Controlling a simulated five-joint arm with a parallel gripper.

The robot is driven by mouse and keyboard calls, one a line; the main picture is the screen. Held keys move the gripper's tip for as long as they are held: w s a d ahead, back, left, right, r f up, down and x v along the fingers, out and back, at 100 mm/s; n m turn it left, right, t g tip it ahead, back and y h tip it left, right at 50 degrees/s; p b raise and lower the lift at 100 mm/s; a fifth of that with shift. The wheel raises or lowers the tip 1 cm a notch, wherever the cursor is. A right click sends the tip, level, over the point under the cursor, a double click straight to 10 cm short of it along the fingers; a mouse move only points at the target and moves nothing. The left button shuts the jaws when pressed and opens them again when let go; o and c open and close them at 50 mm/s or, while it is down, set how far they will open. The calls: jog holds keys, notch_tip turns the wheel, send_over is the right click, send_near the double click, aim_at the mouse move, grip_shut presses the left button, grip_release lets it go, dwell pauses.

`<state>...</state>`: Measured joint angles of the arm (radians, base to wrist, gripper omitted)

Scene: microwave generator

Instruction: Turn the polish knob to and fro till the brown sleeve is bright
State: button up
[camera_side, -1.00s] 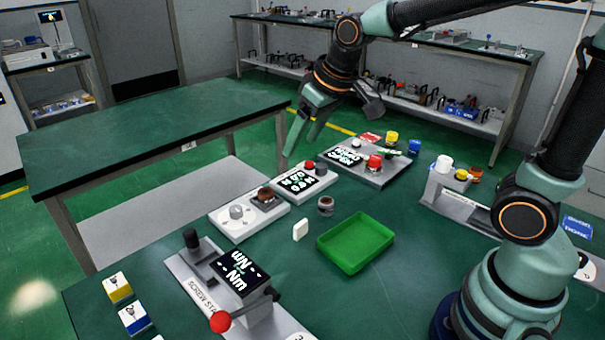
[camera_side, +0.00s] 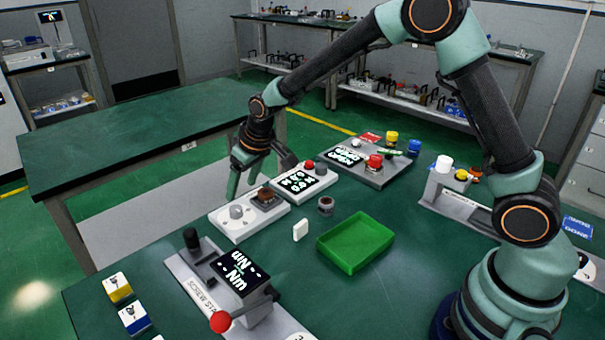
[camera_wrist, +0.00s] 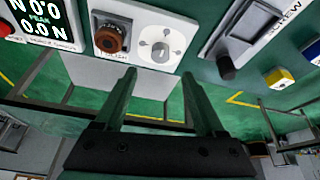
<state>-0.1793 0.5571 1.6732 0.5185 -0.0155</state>
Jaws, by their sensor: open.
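The polish knob (camera_side: 236,212) is a grey round knob on a white box (camera_side: 222,226). In the wrist view the knob (camera_wrist: 160,51) lies beyond and between my fingertips, with grey marks around it. The brown sleeve (camera_side: 266,195) sits in a dark holder at the other end of the same box. It looks dull brown in the wrist view (camera_wrist: 109,39). My gripper (camera_side: 244,184) is open and empty, behind the box on its far side. In the wrist view my gripper (camera_wrist: 159,76) has its fingers apart, touching nothing.
A white box with a lit screen (camera_side: 299,183) and red button stands beside the sleeve. A brown-topped cylinder (camera_side: 325,206), a small white block (camera_side: 300,230) and a green tray (camera_side: 330,250) lie nearby. The screw tester (camera_side: 195,268) stands in front.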

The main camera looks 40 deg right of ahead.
aim_at(236, 209)
jog(key=x, duration=0.8)
jog(key=shift+f, duration=0.15)
grip_shut()
